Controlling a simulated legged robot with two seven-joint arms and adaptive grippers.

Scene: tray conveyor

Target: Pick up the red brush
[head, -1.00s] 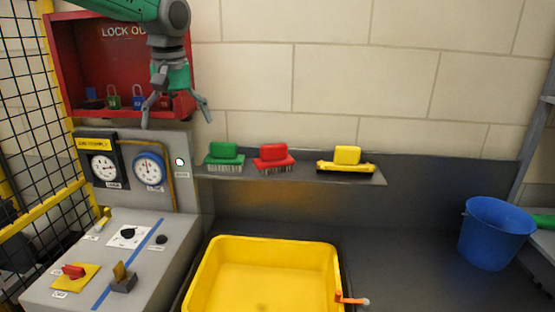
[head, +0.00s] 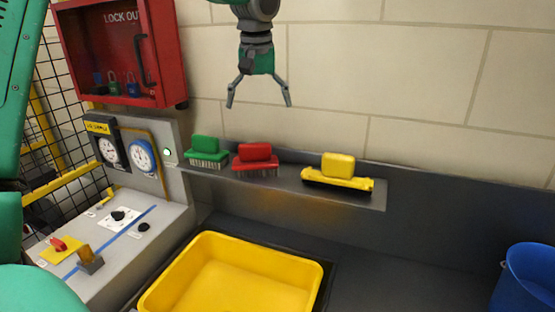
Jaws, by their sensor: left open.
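The red brush (head: 255,157) stands on the grey wall shelf (head: 300,186), bristles down, between a green brush (head: 207,149) on its left and a yellow brush (head: 338,169) on its right. My left gripper (head: 259,104) hangs in the air above the red brush in the picture, fingers pointing down, open and empty. A clear gap separates its fingertips from the brush. My right gripper is not in view.
A red lockout cabinet (head: 118,50) hangs on the wall at the left. Below it are a gauge panel (head: 130,165) and control desk (head: 112,238). A yellow tub (head: 235,278) is below the shelf; a blue bucket (head: 530,279) is at right.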

